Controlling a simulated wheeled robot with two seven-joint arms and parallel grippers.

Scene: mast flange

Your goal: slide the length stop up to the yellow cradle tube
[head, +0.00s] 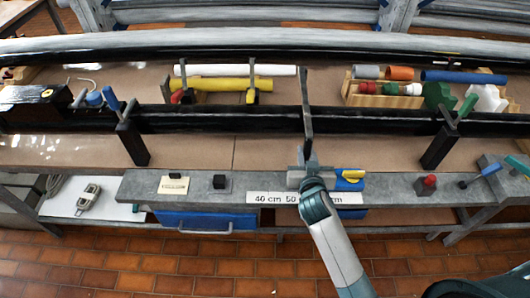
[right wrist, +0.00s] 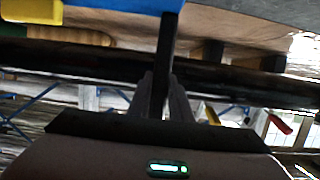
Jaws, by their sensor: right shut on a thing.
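The yellow cradle tube (head: 220,85) lies level behind the long black mast tube, in front of a white tube, in dark cradle forks. A thin dark upright bar (head: 307,103), which I take for the length stop, rises to the right of the yellow tube's right end. In the picture a gap shows between them. My right gripper (head: 309,162) is shut on the bar's lower part. The right wrist view shows the bar (right wrist: 168,42) between my two grey fingers (right wrist: 164,92). The bar's foot is hidden by the gripper. My left gripper is not in view.
The black mast tube (head: 220,119) crosses the bench. On the front ledge, a blue and yellow piece (head: 350,180) stands close right of the gripper, a black block (head: 221,182) to the left, a red knob (head: 429,183) to the right. A wooden rack (head: 382,100) stands behind.

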